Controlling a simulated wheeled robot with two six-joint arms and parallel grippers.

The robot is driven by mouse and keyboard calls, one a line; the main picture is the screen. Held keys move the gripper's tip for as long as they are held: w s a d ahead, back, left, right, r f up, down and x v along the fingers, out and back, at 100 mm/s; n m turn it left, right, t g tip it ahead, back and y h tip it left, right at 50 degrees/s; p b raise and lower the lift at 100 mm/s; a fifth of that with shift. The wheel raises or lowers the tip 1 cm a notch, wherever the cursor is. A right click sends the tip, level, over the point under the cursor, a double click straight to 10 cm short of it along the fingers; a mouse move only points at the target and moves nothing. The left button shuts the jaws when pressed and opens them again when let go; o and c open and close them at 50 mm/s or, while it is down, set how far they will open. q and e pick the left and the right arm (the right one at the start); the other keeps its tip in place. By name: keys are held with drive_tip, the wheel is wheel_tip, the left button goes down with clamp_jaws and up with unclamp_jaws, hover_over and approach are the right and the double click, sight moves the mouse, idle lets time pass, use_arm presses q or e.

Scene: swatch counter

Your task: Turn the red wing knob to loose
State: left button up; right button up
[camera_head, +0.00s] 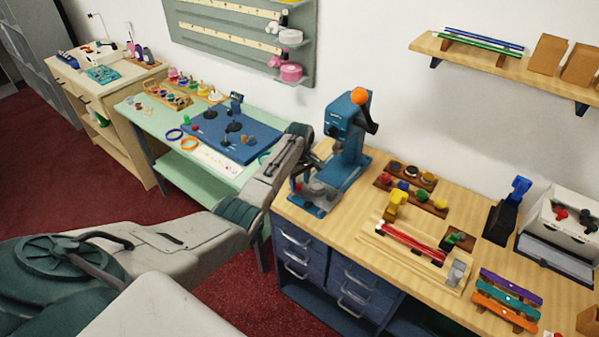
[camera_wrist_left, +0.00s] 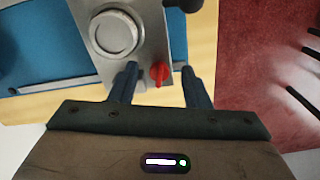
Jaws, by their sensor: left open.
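The red wing knob (camera_wrist_left: 159,74) shows in the left wrist view, on the edge of a grey metal plate (camera_wrist_left: 151,42) beside a round silver disc (camera_wrist_left: 113,34). My left gripper (camera_wrist_left: 161,70) is open, with one dark finger on each side of the knob. I cannot tell whether either finger touches it. In the head view my left arm reaches from the left to the front of the blue press (camera_head: 345,140), with the left gripper (camera_head: 298,182) low by its base. My right gripper is not in view.
The press stands at the left end of a wooden counter (camera_head: 350,225) over blue drawers. Wooden blocks with coloured knobs (camera_head: 410,190) and a yellow-handled jig (camera_head: 396,207) stand to its right. A green table (camera_head: 165,135) with a blue board is at left.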

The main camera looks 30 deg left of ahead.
sight(299, 186)
use_arm(q)
wheel_tip(299, 186, up, 10)
drive_tip(key=b, duration=0.3)
drive_tip(key=shift+o, duration=0.3)
